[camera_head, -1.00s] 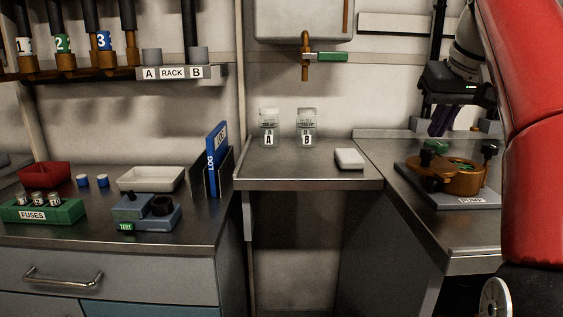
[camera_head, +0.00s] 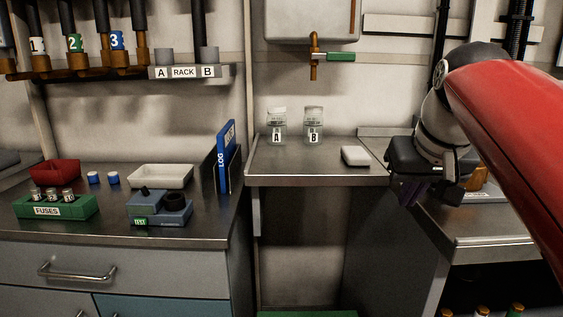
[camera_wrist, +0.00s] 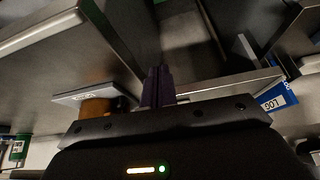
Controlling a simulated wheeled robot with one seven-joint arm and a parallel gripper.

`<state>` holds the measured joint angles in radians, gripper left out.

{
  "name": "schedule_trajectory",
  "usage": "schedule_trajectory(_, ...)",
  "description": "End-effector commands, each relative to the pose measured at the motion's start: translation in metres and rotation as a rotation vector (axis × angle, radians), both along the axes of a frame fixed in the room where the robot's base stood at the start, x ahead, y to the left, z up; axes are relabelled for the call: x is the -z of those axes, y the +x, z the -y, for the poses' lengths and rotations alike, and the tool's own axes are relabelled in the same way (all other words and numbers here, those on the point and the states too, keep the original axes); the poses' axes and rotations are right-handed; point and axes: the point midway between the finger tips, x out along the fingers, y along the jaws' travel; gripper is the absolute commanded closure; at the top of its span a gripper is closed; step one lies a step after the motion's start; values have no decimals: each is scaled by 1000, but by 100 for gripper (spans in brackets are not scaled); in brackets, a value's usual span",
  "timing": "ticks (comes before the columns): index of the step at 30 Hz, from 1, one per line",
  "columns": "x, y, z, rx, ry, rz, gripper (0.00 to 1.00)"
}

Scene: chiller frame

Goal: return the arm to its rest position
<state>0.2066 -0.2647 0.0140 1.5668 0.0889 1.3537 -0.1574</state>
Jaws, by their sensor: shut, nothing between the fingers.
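My gripper (camera_head: 406,192) hangs from my red and grey arm on the right of the head view. The brown pump (camera_head: 478,180) on that counter is mostly hidden behind my wrist. It shows in the wrist view just left of the fingers (camera_wrist: 98,106).
Two jars, A (camera_head: 277,127) and B (camera_head: 314,126), and a white block (camera_head: 355,156) stand on the middle counter. A blue logbook (camera_head: 226,157), a white tray (camera_head: 161,176) and a green fuse holder (camera_head: 57,207) are on the left counter.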

Motion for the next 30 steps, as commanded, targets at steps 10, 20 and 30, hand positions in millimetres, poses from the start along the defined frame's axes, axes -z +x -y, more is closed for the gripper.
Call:
schedule_trajectory(10, 153, -98, -42, -17, -7, 0, 100)
schedule_trajectory(20, 224, -138, -50, -31, -9, 1, 100)
schedule_trajectory(30, 224, -138, -50, -30, -8, -1, 100)
